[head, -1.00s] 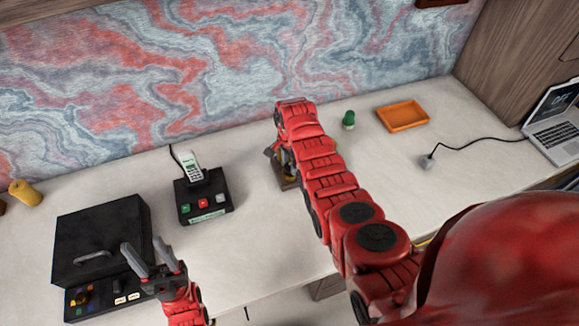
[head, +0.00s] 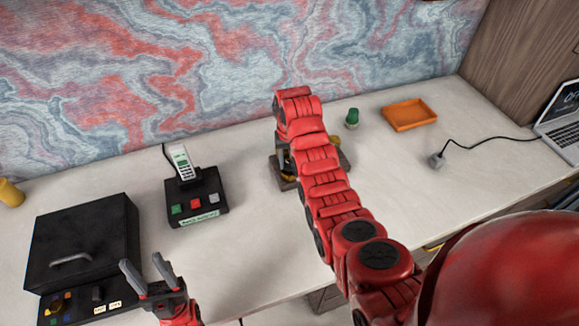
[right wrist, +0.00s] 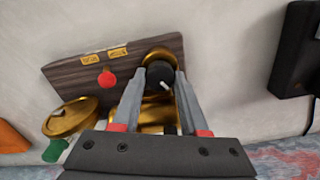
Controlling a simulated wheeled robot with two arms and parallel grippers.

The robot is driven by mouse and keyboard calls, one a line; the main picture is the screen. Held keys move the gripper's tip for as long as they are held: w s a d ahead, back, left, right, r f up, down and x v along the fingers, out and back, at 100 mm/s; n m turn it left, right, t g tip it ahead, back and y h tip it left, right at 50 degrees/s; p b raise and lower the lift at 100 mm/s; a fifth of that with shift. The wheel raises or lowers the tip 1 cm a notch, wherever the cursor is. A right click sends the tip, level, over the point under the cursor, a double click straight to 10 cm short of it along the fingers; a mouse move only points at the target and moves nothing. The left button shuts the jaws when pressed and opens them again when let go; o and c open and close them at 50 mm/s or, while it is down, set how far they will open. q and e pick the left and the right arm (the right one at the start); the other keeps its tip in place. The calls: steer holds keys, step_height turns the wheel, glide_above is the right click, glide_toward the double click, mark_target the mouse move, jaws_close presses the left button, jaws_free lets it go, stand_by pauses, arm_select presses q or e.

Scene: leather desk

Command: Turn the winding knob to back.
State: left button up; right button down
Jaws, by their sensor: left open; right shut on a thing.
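The wooden board (right wrist: 60,75) bears two small yellow labels and a red button (right wrist: 107,78). A dark winding knob (right wrist: 159,73) with a white mark sits at a round brass base (right wrist: 157,55) on it. My right gripper (right wrist: 162,78) is shut on the knob, one finger on each side. In the head view the board (head: 287,184) is mostly hidden under my right arm, and the knob cannot be seen there. My left gripper (head: 147,268) is open and empty over the desk's front, right of the black box (head: 85,240).
A black phone base (head: 197,192) with a white handset stands left of the board. A green object (head: 352,118), an orange tray (head: 410,114) and a plug with cord (head: 437,160) lie to the right. A brass disc (right wrist: 73,117) is beside my right gripper. Desk between phone and board is clear.

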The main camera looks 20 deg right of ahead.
steer(key=n, duration=0.2)
steer(key=shift+f+n+b, duration=0.1)
steer(key=shift+n+b, duration=0.3)
steer(key=n, duration=0.4)
steer(key=shift+n, duration=0.3)
steer(key=n, duration=0.4)
steer(key=shift+n, duration=0.3)
steer(key=n, duration=1.1)
steer(key=shift+n, duration=0.3)
steer(key=n, duration=0.6)
steer(key=shift+n, duration=0.3)
steer(key=c, duration=0.7)
jaws_free()
